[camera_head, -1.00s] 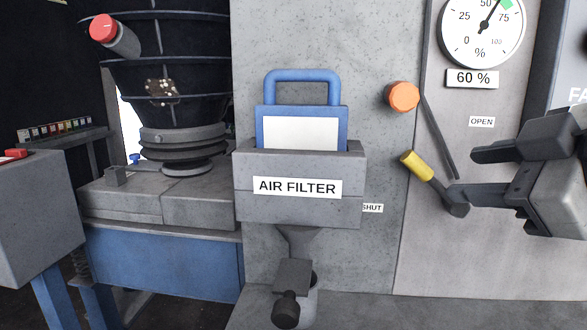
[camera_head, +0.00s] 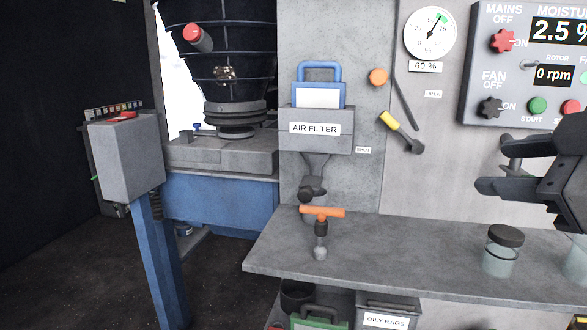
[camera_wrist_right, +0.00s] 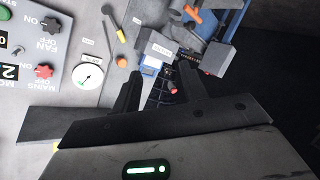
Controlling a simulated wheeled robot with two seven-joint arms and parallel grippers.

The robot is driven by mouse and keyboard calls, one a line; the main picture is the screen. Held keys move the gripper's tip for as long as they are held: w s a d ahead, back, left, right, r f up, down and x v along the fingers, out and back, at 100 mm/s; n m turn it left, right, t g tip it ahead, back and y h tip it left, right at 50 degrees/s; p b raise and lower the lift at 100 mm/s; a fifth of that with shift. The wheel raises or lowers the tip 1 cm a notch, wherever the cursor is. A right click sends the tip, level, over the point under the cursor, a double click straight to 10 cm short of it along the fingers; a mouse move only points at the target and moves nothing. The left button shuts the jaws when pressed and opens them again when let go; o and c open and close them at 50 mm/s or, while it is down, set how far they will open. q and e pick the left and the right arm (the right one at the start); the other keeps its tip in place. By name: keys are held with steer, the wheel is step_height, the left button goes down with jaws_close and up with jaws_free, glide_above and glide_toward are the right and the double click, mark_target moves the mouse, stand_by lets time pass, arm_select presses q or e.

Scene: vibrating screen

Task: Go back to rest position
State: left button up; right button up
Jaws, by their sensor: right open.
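My right gripper (camera_head: 500,167) is at the right edge of the head view. Its two dark fingers are apart with nothing between them, and it hangs in front of the grey wall, below the control panel. In the right wrist view its fingers (camera_wrist_right: 158,92) also stand apart and empty. The yellow-handled lever (camera_head: 389,119) on the wall is to the left of the gripper and apart from it. The blue-handled air filter (camera_head: 319,95) sits in its grey holder (camera_head: 338,138) farther left. My left gripper is not in view.
A grey bench (camera_head: 390,250) runs below, carrying an orange T-handle (camera_head: 322,212) and a lidded jar (camera_head: 499,258). The control panel (camera_head: 473,70) with knobs and displays is above right. A grey box on a blue post (camera_head: 125,155) stands at left, with open floor near it.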

steer(key=w+a+f+m+g+y, duration=0.15)
steer(key=w+a+f, duration=0.25)
steer(key=w+f, duration=0.55)
step_height(320, 180, down, 15)
steer(key=a+m+y, duration=0.1)
steer(key=a+m, duration=0.2)
steer(key=s+a+f+m+h, duration=0.1)
steer(key=s+f+m, duration=0.1)
steer(key=s+f, duration=0.6)
steer(key=s+f+m+g+h, duration=0.1)
steer(key=s+f+h, duration=0.1)
steer(key=s+f, duration=0.7)
step_height(320, 180, down, 8)
steer(key=shift+a+r+m, duration=0.2)
steer(key=shift+a+m, duration=0.15)
steer(key=shift+s+g, duration=0.1)
steer(key=shift+g, duration=0.15)
